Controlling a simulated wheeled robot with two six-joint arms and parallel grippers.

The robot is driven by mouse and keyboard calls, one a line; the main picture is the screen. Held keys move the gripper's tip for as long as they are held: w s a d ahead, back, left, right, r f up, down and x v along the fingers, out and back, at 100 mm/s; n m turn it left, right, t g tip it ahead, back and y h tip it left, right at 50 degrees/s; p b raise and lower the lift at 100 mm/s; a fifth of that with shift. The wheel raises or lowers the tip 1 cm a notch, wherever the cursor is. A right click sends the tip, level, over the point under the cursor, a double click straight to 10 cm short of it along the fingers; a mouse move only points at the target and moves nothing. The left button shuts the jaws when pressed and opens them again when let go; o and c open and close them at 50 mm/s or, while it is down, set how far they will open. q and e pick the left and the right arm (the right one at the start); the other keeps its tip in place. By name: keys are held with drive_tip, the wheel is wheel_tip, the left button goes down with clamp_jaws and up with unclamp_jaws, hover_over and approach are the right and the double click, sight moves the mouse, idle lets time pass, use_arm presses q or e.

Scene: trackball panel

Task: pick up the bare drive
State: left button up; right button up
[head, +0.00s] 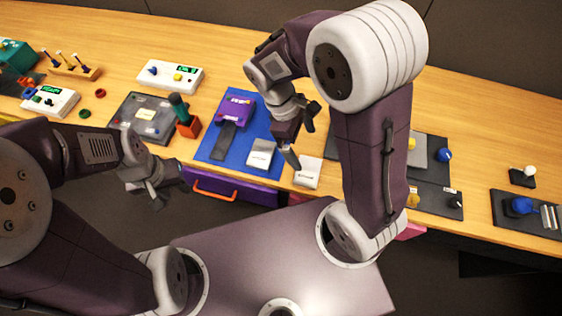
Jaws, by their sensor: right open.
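Two pale, silvery-white labelled blocks are in the head view. One block (262,153) lies on the blue mat (222,170); the other block (308,172) lies just right of the mat, near the table's front edge. Either could be the bare drive; the labels are too small to read. My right gripper (299,138) is open and empty, above the table between and behind the two blocks, one finger pointing down towards the gap. My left gripper (158,188) hangs in front of the table's edge, away from the blocks; its jaw opening is unclear.
A purple device (237,107) and a dark strip (223,140) are on the mat. A green-handled tool in an orange holder (187,126) and a grey tray (143,118) stand left. Dark panels with knobs (430,150) lie right, partly behind my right arm.

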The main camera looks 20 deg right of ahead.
sight(308, 171)
drive_tip(key=shift+n, duration=0.6)
drive_tip(key=f, duration=0.1)
drive_tip(key=s+f, duration=0.1)
drive_tip(key=f, duration=0.1)
drive_tip(key=f+b, duration=0.1)
drive_tip(key=f, duration=0.1)
drive_tip(key=shift+s+a+f, duration=0.1)
drive_tip(key=shift+s+a, duration=0.1)
drive_tip(key=shift+a, duration=0.1)
drive_tip(key=b+x, duration=0.1)
drive_tip(key=x, duration=0.4)
drive_tip(key=shift+d+f, duration=0.1)
drive_tip(key=shift+f, duration=0.1)
use_arm(q)
drive_tip(key=shift+s+d+f, duration=0.2)
drive_tip(key=shift+f, duration=0.4)
drive_tip(key=shift+s+d+f, duration=0.15)
drive_tip(key=shift+s+f, duration=0.05)
drive_tip(key=shift+f, duration=0.4)
use_arm(e)
drive_tip(key=c, duration=0.9)
